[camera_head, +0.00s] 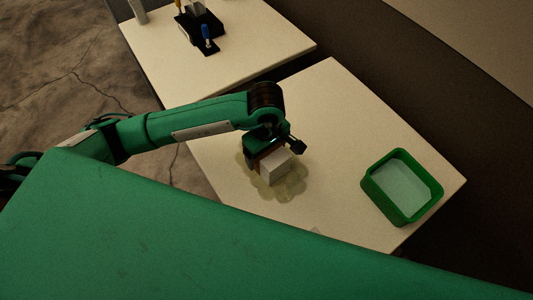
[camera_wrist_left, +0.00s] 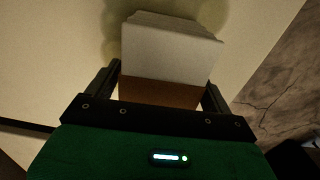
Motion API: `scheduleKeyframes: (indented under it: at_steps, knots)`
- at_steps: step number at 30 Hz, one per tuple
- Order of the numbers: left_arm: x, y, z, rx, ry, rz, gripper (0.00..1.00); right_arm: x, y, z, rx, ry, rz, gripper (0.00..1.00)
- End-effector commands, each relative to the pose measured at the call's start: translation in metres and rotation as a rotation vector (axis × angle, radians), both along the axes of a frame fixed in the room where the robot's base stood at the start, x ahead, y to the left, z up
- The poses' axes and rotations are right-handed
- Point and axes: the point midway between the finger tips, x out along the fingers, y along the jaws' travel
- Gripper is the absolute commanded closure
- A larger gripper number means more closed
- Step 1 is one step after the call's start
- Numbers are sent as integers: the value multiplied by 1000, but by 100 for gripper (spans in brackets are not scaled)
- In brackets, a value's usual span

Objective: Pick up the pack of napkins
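The pack of napkins (camera_head: 276,168) is a pale block with a brown side, on a scalloped, pale green translucent mat (camera_head: 290,188) on the near table. My left gripper (camera_head: 277,146) is at the pack's back edge in the head view, with one dark finger standing out past its right corner. In the left wrist view the pack (camera_wrist_left: 168,50) shows its pale face and brown band ahead of the palm. The open fingers of my left gripper (camera_wrist_left: 162,78) stand at its two sides; I cannot tell whether they touch it. My right gripper is not in view.
A green bin (camera_head: 372,190) with a pale inside stands at the right of the near table (camera_head: 330,95). A second table (camera_head: 150,55) behind holds a black caddy (camera_head: 200,25) and a grey cylinder (camera_head: 139,11). A large green surface fills the front. The near table's back is clear.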

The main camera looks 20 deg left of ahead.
Motion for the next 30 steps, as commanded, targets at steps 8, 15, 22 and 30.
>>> scheduleKeyframes:
  at_steps: [8,15,22,30]
  knots:
    - [0,0,0,-1,-1,0,57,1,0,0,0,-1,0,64]
    - [0,0,2,-1,-1,0,57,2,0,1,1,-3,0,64]
    - [1,0,23,-2,-5,0,57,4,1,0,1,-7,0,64]
    - [2,0,94,-2,-11,-3,57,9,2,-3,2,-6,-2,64]
